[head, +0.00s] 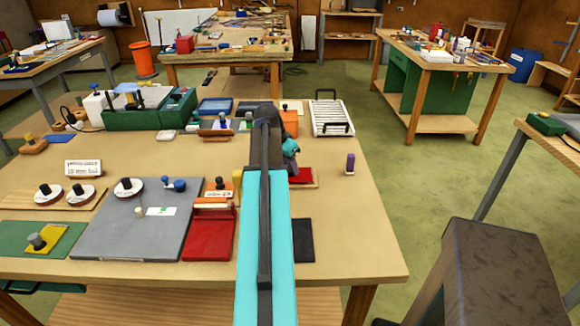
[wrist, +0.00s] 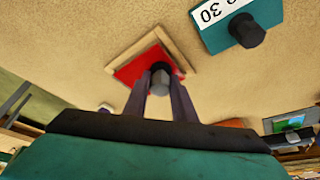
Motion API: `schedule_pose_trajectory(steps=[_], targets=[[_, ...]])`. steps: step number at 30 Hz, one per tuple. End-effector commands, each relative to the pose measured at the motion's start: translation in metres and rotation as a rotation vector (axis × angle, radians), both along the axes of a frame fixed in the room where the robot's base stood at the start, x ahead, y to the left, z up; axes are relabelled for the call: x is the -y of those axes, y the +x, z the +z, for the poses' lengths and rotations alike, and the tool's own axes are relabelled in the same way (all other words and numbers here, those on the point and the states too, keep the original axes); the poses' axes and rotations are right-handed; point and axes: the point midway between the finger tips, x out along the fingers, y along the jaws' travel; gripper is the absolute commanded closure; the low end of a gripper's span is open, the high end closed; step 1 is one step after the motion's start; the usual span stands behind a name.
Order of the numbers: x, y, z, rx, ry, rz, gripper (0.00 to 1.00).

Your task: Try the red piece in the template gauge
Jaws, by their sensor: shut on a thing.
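The red piece (wrist: 131,73) shows in the wrist view under the fingers, with a grey knob (wrist: 160,78) on it. My gripper (wrist: 162,82) is shut on that knob. A square wooden frame (wrist: 183,54), apparently the template gauge, surrounds the red area. I cannot tell whether the piece is seated flat or just above it. In the head view the red surface (head: 301,175) and a wooden edge (head: 306,185) show right of my arm, which hides the rest. My gripper (head: 290,160) is mostly hidden there too.
A purple peg (head: 350,163) stands to the right, with bare bench beyond it. A white rack (head: 332,118) and an orange block (head: 289,122) stand behind. A red tray (head: 208,236) and grey board (head: 135,225) lie left. A teal plate with a black knob (wrist: 246,30) lies nearby.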

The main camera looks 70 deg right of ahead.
Motion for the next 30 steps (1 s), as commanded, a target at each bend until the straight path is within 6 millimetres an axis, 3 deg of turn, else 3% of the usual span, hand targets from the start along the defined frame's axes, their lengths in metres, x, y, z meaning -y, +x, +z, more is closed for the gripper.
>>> schedule_pose_trajectory(steps=[24,25,28,30], targets=[[0.0,0.0,-0.014,0.0,-0.001,0.0,0.96],[0.0,0.0,-0.014,0.0,-0.001,0.0,0.74],[0.0,0.0,-0.013,0.0,-0.001,0.0,0.57],[0.0,0.0,-0.013,0.0,-0.001,0.0,0.54]])
